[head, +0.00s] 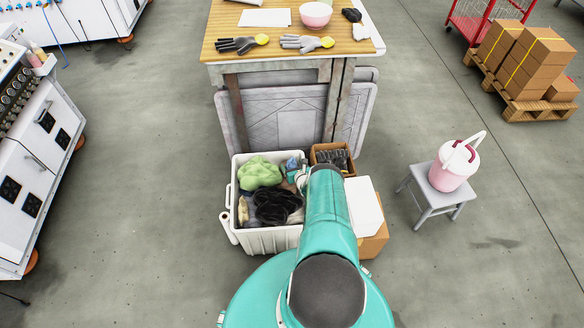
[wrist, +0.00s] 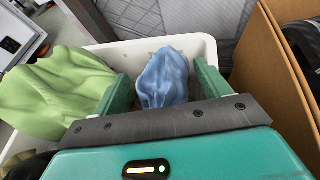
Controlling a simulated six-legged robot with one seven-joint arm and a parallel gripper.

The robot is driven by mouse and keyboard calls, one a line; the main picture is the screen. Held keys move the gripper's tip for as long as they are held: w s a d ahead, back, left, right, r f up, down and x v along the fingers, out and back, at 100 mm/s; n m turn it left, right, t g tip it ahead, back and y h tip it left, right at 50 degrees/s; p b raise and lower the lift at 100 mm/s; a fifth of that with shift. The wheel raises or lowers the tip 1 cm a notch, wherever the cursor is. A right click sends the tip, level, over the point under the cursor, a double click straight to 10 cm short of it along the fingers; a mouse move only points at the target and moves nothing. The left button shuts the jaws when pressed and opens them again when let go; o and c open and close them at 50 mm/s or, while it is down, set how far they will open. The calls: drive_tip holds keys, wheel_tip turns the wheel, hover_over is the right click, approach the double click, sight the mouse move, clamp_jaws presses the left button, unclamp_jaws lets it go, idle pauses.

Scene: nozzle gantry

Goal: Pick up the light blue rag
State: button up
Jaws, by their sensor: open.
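The light blue rag (wrist: 165,78) is a crumpled cloth inside the white bin (wrist: 208,50), near its back wall. In the wrist view my gripper (wrist: 160,85) is open, with one green finger to the left of the rag and one to the right. The rag shows between the fingers; I cannot tell whether they touch it. In the head view the rag (head: 294,163) is at the back right of the bin (head: 272,240), partly hidden by my arm, and the gripper is mostly hidden.
A cardboard box (wrist: 272,60) stands close to the right. A wooden-topped table (head: 225,50) stands behind the bin. A grey stool (head: 432,200) with a pink jug stands right, with open floor around it.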

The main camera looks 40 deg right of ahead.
drive_tip(key=shift+w, duration=0.1)
drive_tip(key=c, duration=1)
drive_tip(key=shift+c, duration=0.4)
drive_tip(key=shift+r, duration=0.15)
